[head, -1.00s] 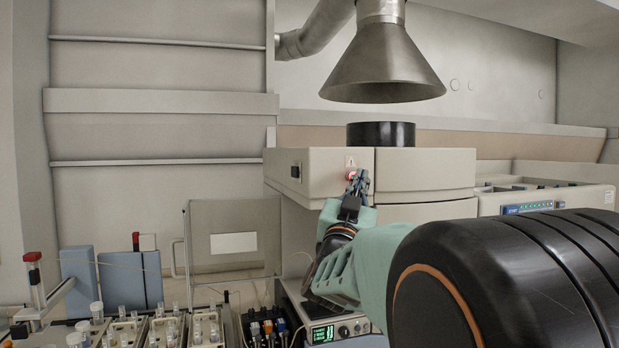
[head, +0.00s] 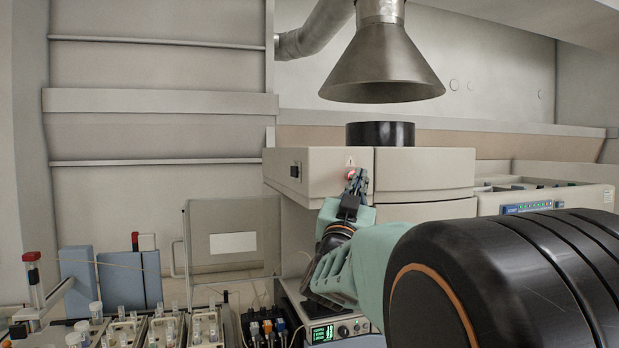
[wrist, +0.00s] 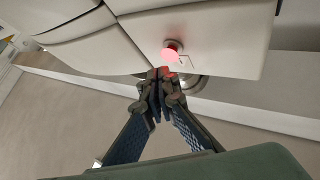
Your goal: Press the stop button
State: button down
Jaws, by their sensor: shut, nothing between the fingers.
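The stop button (head: 350,174) is a small red button on the front face of the beige spectrometer (head: 325,168), below a small warning label. In the wrist view my fingertips (wrist: 161,75) appear just below the button. I cannot tell whether they touch it.
A metal exhaust hood (head: 383,70) hangs above a black chimney ring (head: 380,134) on the spectrometer. Racks of vials (head: 160,332) stand at lower left. A pump with a green display (head: 322,334) sits beneath my arm. An autosampler-like unit (head: 560,195) is at right.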

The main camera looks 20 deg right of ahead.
jog(key=shift+w, duration=0.35)
jog(key=shift+w, duration=0.45)
dwell(0.6)
jog(key=shift+s+b, duration=0.1)
jog(key=shift+b, duration=0.3)
jog(key=shift+s+b, duration=0.5)
jog(key=shift+s, duration=0.25)
jog(key=s+b, duration=0.2)
jog(key=s, duration=0.3)
jog(key=shift+d, duration=0.1)
jog(key=shift+s+r, duration=0.1)
dwell(0.3)
